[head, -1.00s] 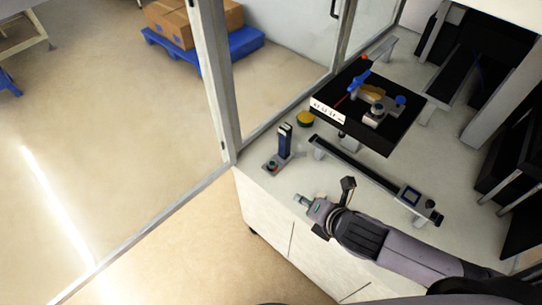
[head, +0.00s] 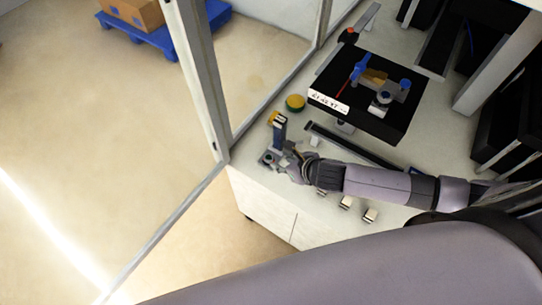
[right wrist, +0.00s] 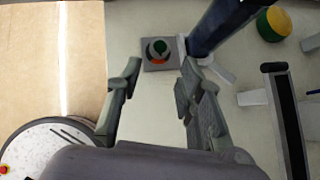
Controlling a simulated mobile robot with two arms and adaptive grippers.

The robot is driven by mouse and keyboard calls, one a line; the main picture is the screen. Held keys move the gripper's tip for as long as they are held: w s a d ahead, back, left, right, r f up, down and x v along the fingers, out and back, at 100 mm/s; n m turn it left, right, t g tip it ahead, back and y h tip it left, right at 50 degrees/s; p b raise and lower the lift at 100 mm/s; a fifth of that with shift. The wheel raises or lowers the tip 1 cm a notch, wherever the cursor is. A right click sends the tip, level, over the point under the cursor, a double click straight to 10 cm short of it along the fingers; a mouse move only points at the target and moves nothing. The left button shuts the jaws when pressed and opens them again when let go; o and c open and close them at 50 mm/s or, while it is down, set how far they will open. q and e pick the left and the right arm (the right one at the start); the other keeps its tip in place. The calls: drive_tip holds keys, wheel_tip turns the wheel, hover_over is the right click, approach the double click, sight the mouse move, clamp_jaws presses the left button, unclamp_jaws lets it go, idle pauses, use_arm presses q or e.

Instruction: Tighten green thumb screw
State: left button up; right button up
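The green thumb screw (right wrist: 158,47) looks like a round green and dark knob with a red-orange spot, on a small grey square plate (right wrist: 153,65) at the foot of a dark blue post (right wrist: 218,25). In the head view the post (head: 279,132) stands near the bench's left corner, and the plate (head: 265,160) is partly covered by my gripper. My right gripper (right wrist: 160,68) is open, its two fingers apart on either side of the knob's line, with nothing between them. In the head view the right gripper (head: 291,165) is beside the post's foot. My left gripper does not show.
A black platform (head: 385,125) with a blue clamp and a dark rail (head: 340,142) lie to the right. Several small metal blocks (head: 345,202) stand near the bench's front edge. A glass partition frame (head: 200,80) borders the left.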

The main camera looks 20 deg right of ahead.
sight(268, 157)
drive_tip(key=x, duration=0.3)
drive_tip(key=shift+w+f, duration=0.2)
drive_tip(key=x, duration=0.3)
drive_tip(key=shift+w+a+f, duration=0.15)
drive_tip(key=shift+f, duration=0.05)
drive_tip(key=shift+w+a+f, duration=0.1)
drive_tip(key=shift+w+f, duration=0.25)
drive_tip(key=shift+f, duration=0.05)
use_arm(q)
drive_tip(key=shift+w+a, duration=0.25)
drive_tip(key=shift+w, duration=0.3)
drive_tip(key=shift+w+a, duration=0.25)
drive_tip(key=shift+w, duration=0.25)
use_arm(e)
drive_tip(key=shift+c, duration=0.2)
drive_tip(key=c, duration=0.4)
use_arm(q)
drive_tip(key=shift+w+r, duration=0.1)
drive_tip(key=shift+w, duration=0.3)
use_arm(e)
clamp_jaws()
